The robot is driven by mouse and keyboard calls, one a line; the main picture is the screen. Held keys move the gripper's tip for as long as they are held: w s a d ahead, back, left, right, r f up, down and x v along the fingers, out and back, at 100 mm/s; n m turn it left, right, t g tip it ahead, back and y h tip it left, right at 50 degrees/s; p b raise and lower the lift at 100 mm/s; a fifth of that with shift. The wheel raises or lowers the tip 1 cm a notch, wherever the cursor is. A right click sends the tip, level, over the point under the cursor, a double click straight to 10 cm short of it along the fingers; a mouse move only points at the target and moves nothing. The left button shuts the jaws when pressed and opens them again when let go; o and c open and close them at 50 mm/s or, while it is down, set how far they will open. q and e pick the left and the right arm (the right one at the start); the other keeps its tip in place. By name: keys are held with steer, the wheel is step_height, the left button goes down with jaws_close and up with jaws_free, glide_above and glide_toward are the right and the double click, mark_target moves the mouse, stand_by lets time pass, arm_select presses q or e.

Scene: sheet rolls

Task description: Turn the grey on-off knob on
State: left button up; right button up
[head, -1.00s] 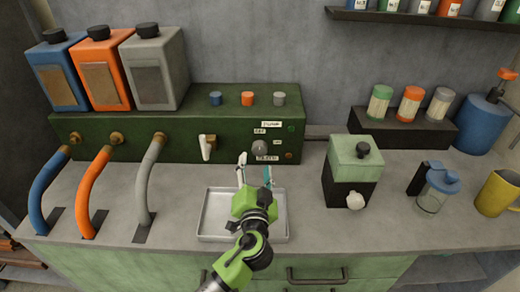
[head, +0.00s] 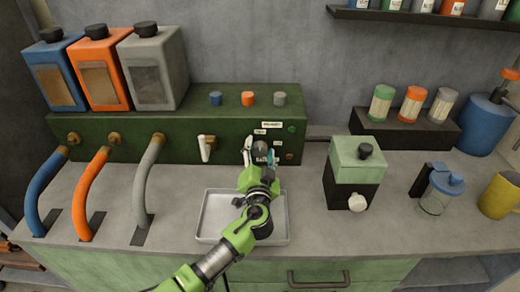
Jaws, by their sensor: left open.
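The grey on-off knob (head: 260,147) is on the front face of the dark green machine (head: 160,128), towards its right end, with small white labels around it. My left gripper (head: 260,154) is at the knob, its two fingers open, one to the left and one to the right of it. Whether the fingers touch the knob I cannot tell. The gripper covers the lower part of the knob and the label below it. My right gripper is not in view.
A metal tray (head: 212,222) lies under my arm. A white lever (head: 206,147) sticks out left of the knob. Blue, orange and grey hoses (head: 146,190) curve down at the left. A green and black box (head: 352,172) stands to the right.

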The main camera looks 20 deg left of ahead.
arm_select(q)
steer(key=c, duration=1.1)
